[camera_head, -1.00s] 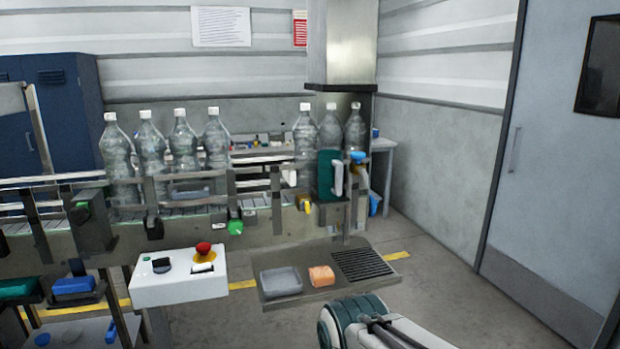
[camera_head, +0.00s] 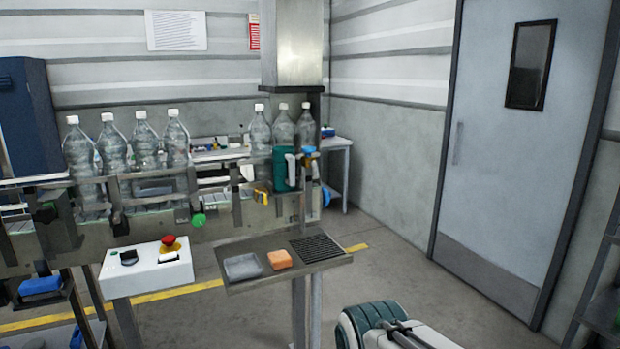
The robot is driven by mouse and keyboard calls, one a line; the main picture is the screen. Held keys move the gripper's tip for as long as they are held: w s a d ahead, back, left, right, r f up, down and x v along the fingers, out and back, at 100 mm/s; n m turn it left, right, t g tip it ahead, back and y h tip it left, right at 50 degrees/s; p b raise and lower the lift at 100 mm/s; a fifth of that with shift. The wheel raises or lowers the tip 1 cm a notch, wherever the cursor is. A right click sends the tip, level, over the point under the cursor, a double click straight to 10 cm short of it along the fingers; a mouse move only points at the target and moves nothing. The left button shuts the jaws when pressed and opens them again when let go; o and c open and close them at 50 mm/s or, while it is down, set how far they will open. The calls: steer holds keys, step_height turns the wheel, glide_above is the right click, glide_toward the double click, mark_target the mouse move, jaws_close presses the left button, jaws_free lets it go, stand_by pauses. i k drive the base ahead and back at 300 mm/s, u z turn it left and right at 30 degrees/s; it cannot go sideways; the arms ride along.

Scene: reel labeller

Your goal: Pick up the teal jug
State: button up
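A teal shape (camera_head: 280,170) that looks like the jug is at the right end of the bottling line, below the clear bottles. A pale handle-like part shows on its right side. It is small, and I cannot tell exactly what it rests on. Part of my arm shows at the bottom, right of centre, well apart from the teal shape. My gripper is not in view.
Clear bottles (camera_head: 146,145) stand along the conveyor. A white control box (camera_head: 147,271) with a red button and a metal shelf (camera_head: 290,272) with a grey tray (camera_head: 242,267) and orange block (camera_head: 279,260) jut out in front. Floor toward the door (camera_head: 480,150) is clear.

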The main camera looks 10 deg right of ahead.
mark_target(283, 159)
steer(key=z, duration=0.4)
steer(key=k, duration=0.85)
steer(key=u, duration=0.4)
steer(key=i, duration=0.8)
steer(key=u, duration=0.55)
steer(key=i, duration=0.85)
steer(key=z, duration=0.45)
